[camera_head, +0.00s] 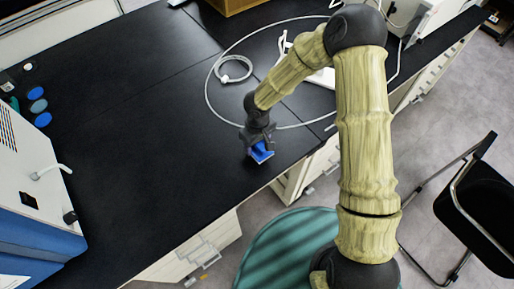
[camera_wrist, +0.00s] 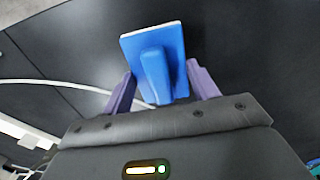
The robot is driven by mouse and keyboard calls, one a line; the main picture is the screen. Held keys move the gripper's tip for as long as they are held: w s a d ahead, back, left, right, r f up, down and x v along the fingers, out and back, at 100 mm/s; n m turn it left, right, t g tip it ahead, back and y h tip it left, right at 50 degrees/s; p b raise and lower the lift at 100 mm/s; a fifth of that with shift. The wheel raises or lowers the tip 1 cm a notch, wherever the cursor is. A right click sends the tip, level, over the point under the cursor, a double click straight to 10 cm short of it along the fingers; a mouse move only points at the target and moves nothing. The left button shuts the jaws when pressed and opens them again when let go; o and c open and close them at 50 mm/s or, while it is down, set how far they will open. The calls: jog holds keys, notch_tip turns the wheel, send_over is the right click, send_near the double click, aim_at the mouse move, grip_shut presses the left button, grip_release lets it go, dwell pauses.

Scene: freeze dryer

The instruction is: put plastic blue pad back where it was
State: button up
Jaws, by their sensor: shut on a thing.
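The blue plastic pad (camera_wrist: 172,38) is a flat blue square with a raised handle on its face and a pale edge. My gripper (camera_wrist: 158,98) has its two purple fingers on either side of the pad's handle and is shut on it. In the head view the pad (camera_head: 261,152) hangs below my gripper (camera_head: 259,140), near the front edge of the black bench. I cannot tell from the head view how far the pad is above the bench top.
The black bench top (camera_head: 140,130) is largely clear to the left of my gripper. Several blue and teal round pieces (camera_head: 37,106) lie at the far left, beside a white and blue machine (camera_head: 30,190). A looped white hose (camera_head: 207,90) lies behind my arm. A black chair (camera_head: 484,205) stands at right.

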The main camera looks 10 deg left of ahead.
aim_at(258, 149)
jog(key=shift+f, duration=1.85)
jog(key=o, duration=0.9)
jog(key=shift+r, duration=0.1)
notch_tip(258, 149, up, 12)
jog(key=shift+f, duration=0.1)
jog(key=shift+d, duration=0.1)
